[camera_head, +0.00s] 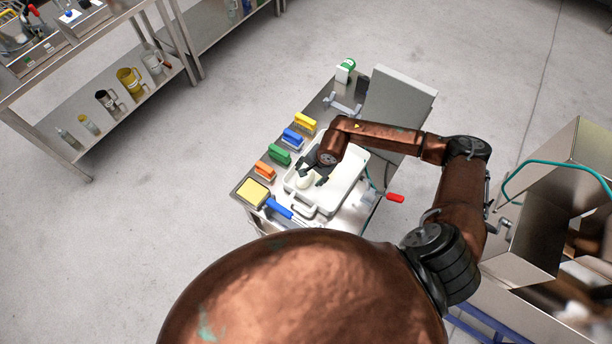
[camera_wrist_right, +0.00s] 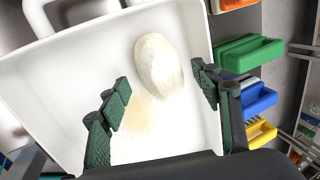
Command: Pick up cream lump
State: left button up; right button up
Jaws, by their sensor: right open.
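The cream lump (camera_wrist_right: 158,65) is a pale, rounded piece lying in a white tray (camera_wrist_right: 65,100). In the head view the lump (camera_head: 304,182) shows small in the tray (camera_head: 331,196), just below the gripper. My right gripper (camera_wrist_right: 163,88) is open, with one green-padded finger on each side of the lump's near end in the wrist view. The lump lies mostly beyond the fingertips, and no contact shows. In the head view the right gripper (camera_head: 313,178) is over the tray's left part. My left gripper is not in view.
A grey panel (camera_head: 397,108) stands behind the tray. A steel machine (camera_head: 545,200) is at right.

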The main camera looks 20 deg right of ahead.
jog(key=shift+x, duration=0.9)
jog(key=shift+r, duration=0.1)
jog(key=c, duration=1.4)
